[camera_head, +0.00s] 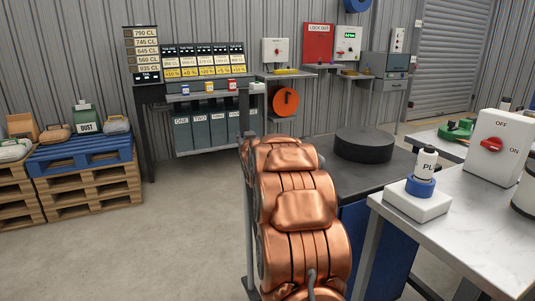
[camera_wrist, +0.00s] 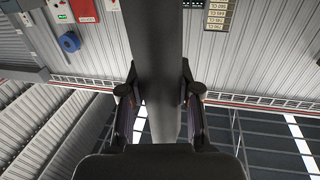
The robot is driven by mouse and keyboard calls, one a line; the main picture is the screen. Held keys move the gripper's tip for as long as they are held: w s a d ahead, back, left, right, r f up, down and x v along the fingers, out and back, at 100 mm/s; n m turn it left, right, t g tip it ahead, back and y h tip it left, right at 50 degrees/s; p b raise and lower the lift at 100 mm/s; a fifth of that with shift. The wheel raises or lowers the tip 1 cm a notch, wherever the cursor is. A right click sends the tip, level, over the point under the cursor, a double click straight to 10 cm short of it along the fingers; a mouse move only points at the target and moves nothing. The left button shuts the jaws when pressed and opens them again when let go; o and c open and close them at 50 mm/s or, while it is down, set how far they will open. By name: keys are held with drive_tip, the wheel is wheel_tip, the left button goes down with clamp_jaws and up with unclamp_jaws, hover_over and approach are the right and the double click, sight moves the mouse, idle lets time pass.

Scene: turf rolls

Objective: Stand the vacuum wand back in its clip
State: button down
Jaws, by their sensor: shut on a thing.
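In the wrist view a long dark grey bar, which looks like the vacuum wand (camera_wrist: 158,45), runs from the top edge down between my fingers. My gripper (camera_wrist: 158,98) is shut on it, with one dark finger on each side. In the head view my copper arm hides the gripper, and I cannot make out the wand for sure. A thin grey upright post (camera_head: 249,235) with a dark upper part stands close along the left side of my arm. I cannot tell whether it carries the clip; no clip is clearly visible.
A dark table (camera_head: 365,178) with a black round disc (camera_head: 364,146) is right of my arm. A white-topped bench (camera_head: 470,225) holds a switch box (camera_head: 494,147) and a bottle (camera_head: 426,163). Pallets (camera_head: 85,180) stand at left. The left floor is clear.

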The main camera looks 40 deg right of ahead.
drive_tip(key=s+d, duration=0.3)
drive_tip(key=d, duration=0.5)
wheel_tip(320, 180, down, 7)
drive_tip(key=b, duration=0.1)
idle(0.5)
drive_tip(key=shift+b, duration=0.3)
drive_tip(key=c, duration=0.8)
unclamp_jaws()
drive_tip(key=shift+f, duration=0.1)
drive_tip(key=shift+p+v, duration=0.5)
drive_tip(key=shift+v, duration=5.45)
